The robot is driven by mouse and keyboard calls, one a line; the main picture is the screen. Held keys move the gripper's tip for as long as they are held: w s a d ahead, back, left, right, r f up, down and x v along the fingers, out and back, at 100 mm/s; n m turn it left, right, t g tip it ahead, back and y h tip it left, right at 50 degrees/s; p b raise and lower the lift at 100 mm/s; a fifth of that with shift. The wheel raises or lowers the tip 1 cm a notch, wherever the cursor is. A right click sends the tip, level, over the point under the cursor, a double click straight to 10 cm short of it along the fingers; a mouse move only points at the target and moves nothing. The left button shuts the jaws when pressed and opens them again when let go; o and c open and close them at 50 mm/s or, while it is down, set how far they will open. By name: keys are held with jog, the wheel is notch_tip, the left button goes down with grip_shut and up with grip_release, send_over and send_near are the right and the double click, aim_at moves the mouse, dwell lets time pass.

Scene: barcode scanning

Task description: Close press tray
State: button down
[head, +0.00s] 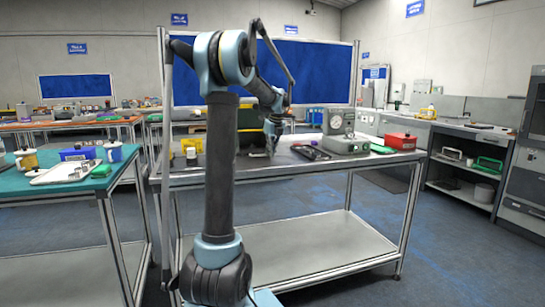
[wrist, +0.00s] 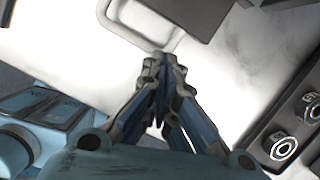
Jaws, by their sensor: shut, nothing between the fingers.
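A grey machine with a round dial, which looks like the press (head: 340,122), stands on the right part of the metal table in the head view. A flat dark tray-like piece (head: 310,152) lies just left of it; I cannot tell whether it is the press tray. In the wrist view a pale U-shaped handle (wrist: 128,35) sticks out below a dark grey panel (wrist: 198,10). My gripper (wrist: 164,62) is shut and empty, its fingertips close to the handle's lower edge; contact cannot be told. In the head view my gripper (head: 271,146) is small, over the table left of the press.
In the wrist view a dark box with round metal fittings (wrist: 283,148) is at lower right. The head view shows a red box (head: 400,141) right of the press and a yellow item (head: 191,152) at the table's left. The table's front strip is clear.

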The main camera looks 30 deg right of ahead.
jog(key=w, duration=0.2)
jog(key=w+d, duration=0.1)
jog(key=w, duration=0.1)
jog(key=shift+w, duration=0.4)
jog(key=shift+s, duration=0.1)
jog(key=shift+s+d, duration=0.1)
jog(key=shift+s, duration=0.25)
jog(key=s+r, duration=0.2)
jog(key=s, duration=0.1)
jog(key=shift+s+d+r, duration=0.1)
jog(key=shift+s+d, duration=0.05)
jog(key=shift+s, duration=0.1)
jog(key=v, duration=0.8)
jog(key=shift+r, duration=0.35)
